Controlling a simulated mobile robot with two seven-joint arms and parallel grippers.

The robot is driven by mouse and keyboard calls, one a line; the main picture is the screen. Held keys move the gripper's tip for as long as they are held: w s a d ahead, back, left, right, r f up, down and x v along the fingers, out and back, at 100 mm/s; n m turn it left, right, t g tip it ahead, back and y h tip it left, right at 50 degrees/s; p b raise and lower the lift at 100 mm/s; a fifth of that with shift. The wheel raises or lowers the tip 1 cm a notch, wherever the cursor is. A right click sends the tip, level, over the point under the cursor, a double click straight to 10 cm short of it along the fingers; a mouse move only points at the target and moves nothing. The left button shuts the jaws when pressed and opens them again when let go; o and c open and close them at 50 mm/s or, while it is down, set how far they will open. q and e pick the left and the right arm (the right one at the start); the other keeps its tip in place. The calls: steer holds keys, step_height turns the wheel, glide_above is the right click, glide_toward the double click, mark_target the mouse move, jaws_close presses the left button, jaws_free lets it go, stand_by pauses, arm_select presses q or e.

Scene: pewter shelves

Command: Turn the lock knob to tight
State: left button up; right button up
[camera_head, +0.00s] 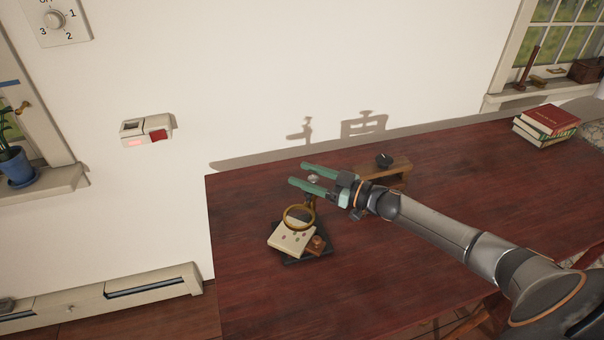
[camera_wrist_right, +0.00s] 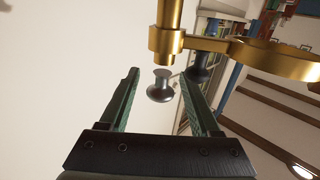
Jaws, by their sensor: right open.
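The lock knob (camera_wrist_right: 160,86) is a small silver flared knob below a brass rod fitting (camera_wrist_right: 167,40) in the right wrist view. In the head view a small silver piece, likely this knob (camera_head: 313,179), shows between the green fingers. My right gripper (camera_head: 297,173) is open, its fingers on either side of the knob with visible gaps in the wrist view (camera_wrist_right: 158,75). The brass magnifier ring (camera_head: 299,217) hangs over a cream card (camera_head: 291,238) on a dark base. The gripper partly hides the stand's upper part. My left gripper is out of view.
The stand is near the left end of the dark red table (camera_head: 430,190). A wooden stand with a black item (camera_head: 384,160) is behind my right wrist. Books (camera_head: 547,124) lie at the far right. The table's front left is clear.

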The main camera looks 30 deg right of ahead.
steer(key=shift+w+a, duration=0.3)
steer(key=shift+w, duration=0.2)
steer(key=shift+c, duration=0.4)
jaws_close()
